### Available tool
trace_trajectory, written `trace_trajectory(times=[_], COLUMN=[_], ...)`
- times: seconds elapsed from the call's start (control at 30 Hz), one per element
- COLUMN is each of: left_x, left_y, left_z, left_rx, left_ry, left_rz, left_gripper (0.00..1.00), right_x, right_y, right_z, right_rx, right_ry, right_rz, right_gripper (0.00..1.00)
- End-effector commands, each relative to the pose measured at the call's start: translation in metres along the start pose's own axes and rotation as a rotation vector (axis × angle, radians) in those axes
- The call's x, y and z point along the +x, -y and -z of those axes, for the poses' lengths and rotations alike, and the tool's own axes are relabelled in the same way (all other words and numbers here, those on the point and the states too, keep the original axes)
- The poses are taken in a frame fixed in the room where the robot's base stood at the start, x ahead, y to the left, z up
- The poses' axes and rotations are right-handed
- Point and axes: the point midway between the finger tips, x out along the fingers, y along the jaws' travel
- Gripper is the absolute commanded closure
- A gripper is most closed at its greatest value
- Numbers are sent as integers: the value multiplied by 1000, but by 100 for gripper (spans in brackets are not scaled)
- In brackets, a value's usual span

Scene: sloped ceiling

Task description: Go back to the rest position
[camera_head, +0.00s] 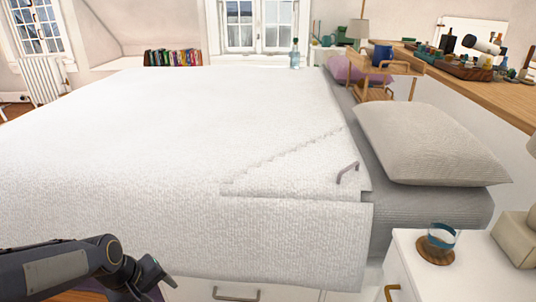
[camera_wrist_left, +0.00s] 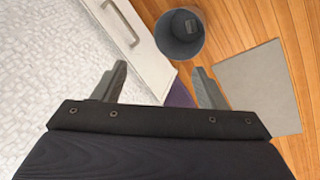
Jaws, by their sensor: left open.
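My left gripper (camera_head: 148,280) is low at the bottom left in the head view, beside the near side of the bed. In the left wrist view its two fingers (camera_wrist_left: 160,80) stand wide apart with nothing held between them. My left forearm comes in from the left edge. My right gripper is in neither view.
A nightstand (camera_head: 410,280) carries a glass (camera_head: 441,237). A grey bin (camera_wrist_left: 180,38) and grey flat panel (camera_wrist_left: 257,90) are over wooden floor.

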Motion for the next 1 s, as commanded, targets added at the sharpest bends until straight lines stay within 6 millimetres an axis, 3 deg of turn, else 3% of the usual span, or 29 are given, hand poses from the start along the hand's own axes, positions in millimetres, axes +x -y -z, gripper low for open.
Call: trace_trajectory(times=[0.03,0.2,0.4,0.6,0.67,1.0], left_x=[-23,-73,-99,-109,-110,-190], left_y=[1,11,24,36,39,13], left_z=[-13,-61,-103,-135,-143,-141], left_rx=[55,264,446,587,628,633], left_ry=[-17,-58,-107,-157,-172,-169], left_rz=[-40,-132,-191,-225,-232,-231], left_gripper=[34,34,34,34,34,34], right_x=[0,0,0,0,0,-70], right_y=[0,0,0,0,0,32], right_z=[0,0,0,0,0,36], right_rx=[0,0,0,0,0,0], right_ry=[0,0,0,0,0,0], right_rz=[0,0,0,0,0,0], right_gripper=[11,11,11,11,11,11])
